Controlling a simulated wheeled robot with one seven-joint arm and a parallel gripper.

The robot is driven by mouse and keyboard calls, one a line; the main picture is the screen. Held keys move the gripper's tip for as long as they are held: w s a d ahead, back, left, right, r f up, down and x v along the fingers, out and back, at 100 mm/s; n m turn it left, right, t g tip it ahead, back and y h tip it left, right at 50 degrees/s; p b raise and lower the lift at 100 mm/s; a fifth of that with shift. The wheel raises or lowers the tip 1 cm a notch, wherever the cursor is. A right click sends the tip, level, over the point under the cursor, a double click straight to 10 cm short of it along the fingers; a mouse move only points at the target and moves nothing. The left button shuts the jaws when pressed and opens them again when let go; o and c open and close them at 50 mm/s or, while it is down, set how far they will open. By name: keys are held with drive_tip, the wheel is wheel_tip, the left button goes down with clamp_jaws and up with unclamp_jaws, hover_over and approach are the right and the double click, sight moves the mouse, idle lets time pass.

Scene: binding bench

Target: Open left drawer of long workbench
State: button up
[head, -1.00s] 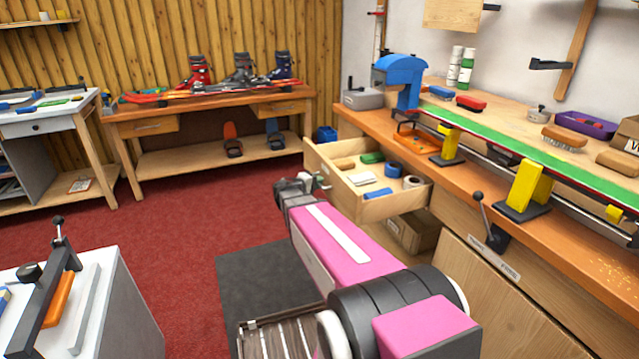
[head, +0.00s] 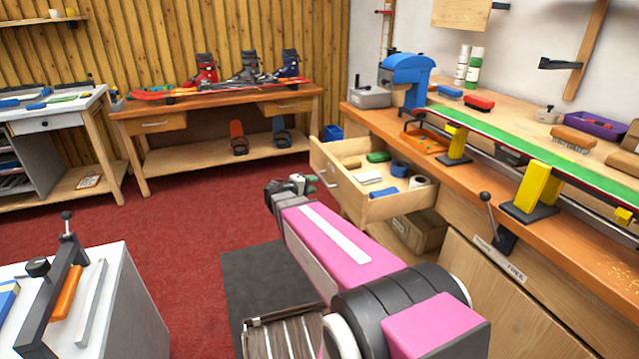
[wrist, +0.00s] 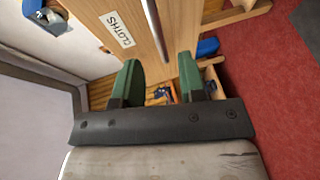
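The long workbench (head: 462,196) runs along the right wall. Its left drawer (head: 372,212) stands pulled well out, with small items inside. The drawer front (head: 322,166) faces left and carries a metal bar handle (head: 328,181). In the wrist view the drawer front (wrist: 95,12) has a label reading CLOTHS, and the bar handle (wrist: 153,22) shows beyond the fingers. My gripper (head: 308,182) is just left of the handle and looks apart from it. In the wrist view its green fingers (wrist: 158,65) are spread with nothing held between them.
A blue vise-like machine (head: 405,75) and a green-topped ski (head: 520,138) are on the bench. A cardboard box (head: 420,232) sits under the drawer. A white cabinet (head: 110,290) stands at front left. Red carpet (head: 190,240) is clear left of my arm.

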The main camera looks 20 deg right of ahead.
drive_tip(key=shift+v, duration=2.1)
drive_tip(key=s+d+f+m+g+y, duration=0.25)
drive_tip(key=s+f+g+y, duration=0.25)
drive_tip(key=s+f+y, duration=0.35)
drive_tip(key=s+a+f+m+g+y, duration=0.2)
drive_tip(key=s+a+y, duration=0.3)
drive_tip(key=s, duration=0.3)
drive_tip(key=shift+s+a+f+y, duration=0.2)
drive_tip(key=shift+a+f+y, duration=0.15)
drive_tip(key=shift+a+f, duration=0.45)
